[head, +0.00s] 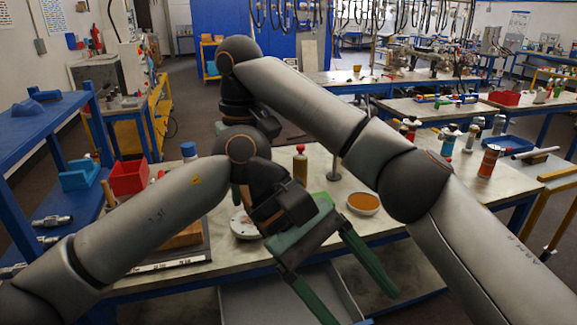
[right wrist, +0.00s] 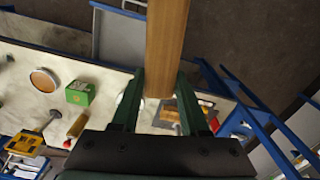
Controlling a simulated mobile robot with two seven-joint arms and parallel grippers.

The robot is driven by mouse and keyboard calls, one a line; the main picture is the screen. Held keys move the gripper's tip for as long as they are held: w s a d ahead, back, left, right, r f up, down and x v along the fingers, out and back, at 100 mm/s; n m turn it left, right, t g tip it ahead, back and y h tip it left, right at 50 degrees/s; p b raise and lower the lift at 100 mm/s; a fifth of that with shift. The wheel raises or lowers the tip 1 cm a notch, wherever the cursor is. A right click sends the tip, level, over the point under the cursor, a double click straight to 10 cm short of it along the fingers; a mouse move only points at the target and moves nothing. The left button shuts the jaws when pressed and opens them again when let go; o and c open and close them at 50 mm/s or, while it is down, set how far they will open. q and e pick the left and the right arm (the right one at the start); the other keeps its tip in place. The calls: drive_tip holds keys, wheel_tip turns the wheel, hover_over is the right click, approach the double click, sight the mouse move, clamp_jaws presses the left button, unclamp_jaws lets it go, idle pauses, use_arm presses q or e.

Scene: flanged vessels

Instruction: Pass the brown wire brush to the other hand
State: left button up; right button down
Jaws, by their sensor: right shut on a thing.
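The brown wire brush (right wrist: 166,45) shows in the right wrist view as a long brown wooden piece running up from between the green fingers. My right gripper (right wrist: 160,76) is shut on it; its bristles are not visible. In the head view my right wrist passes behind the left arm, and only a bit of green of the right gripper (head: 237,196) shows; the brush is hidden there. My left gripper (head: 362,304) is open and empty, its two green fingers spread wide over the table's front edge, in front of the right wrist.
Below stands a light table (head: 420,255) with a white disc (head: 244,226), a dish of orange stuff (head: 363,204) and a bottle (head: 300,166). The wrist view also shows a green box (right wrist: 80,93). A red bin (head: 128,177) is at left; several cans and bottles stand at right.

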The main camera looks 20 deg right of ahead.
use_arm(q)
drive_tip(key=w+a+r+t+y, duration=0.5)
drive_tip(key=w+r+t+y, duration=0.2)
drive_tip(key=w+r+t, duration=0.45)
drive_tip(key=shift+t, duration=0.35)
drive_tip(key=x, duration=1.1)
drive_tip(key=shift+s+f, duration=0.2)
drive_tip(key=shift+f, duration=0.05)
clamp_jaws()
use_arm(e)
drive_tip(key=shift+c, duration=1.7)
unclamp_jaws()
